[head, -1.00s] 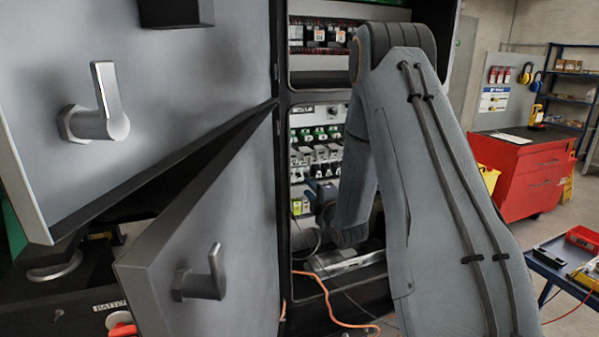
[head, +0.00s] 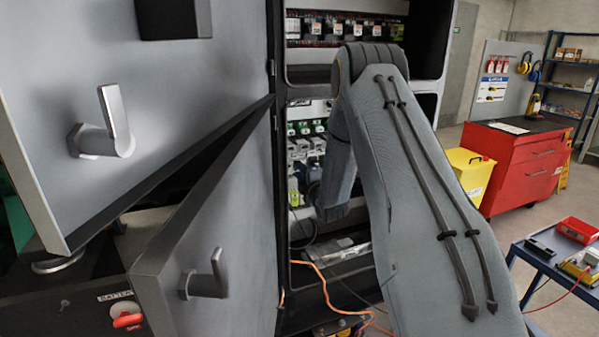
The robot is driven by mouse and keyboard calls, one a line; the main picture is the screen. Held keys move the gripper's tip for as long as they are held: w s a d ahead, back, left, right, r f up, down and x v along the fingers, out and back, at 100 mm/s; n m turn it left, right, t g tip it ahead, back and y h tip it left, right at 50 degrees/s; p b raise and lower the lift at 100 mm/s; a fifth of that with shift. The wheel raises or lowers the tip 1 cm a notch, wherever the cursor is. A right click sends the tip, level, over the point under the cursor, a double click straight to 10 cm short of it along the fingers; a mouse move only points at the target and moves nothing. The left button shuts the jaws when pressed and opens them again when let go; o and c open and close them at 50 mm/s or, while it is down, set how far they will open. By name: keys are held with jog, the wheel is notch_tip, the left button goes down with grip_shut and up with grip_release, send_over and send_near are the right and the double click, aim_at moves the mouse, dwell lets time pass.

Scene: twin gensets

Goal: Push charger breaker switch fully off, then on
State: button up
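An open control cabinet (head: 279,200) stands ahead, with rows of small breakers (head: 305,147) in its lower bay. I cannot tell which one is the charger breaker, and its switch position is too small to read. My arm reaches into the lower bay from the right and covers part of the rows. My gripper is hidden behind my own arm and the cabinet's shadowed interior, so its fingertips and any contact do not show.
Two grey cabinet doors (head: 215,250) with lever handles hang open on the left. Orange cables (head: 325,290) trail below. A red tool cabinet (head: 520,165), a yellow bin (head: 466,172) and a blue table (head: 545,268) stand right, with clear floor between.

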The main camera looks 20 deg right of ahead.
grip_shut()
jog(key=shift+f, duration=0.1)
jog(key=t+b, duration=0.1)
jog(key=b, duration=0.3)
jog(key=f+t+b, duration=0.1)
jog(key=t+b, duration=0.1)
jog(key=b, duration=0.3)
jog(key=f+t+b, duration=0.1)
jog(key=t+b, duration=0.1)
jog(key=b, duration=0.2)
jog(key=shift+w+f+b, duration=0.1)
jog(key=shift+w+b, duration=0.2)
jog(key=shift+b, duration=0.1)
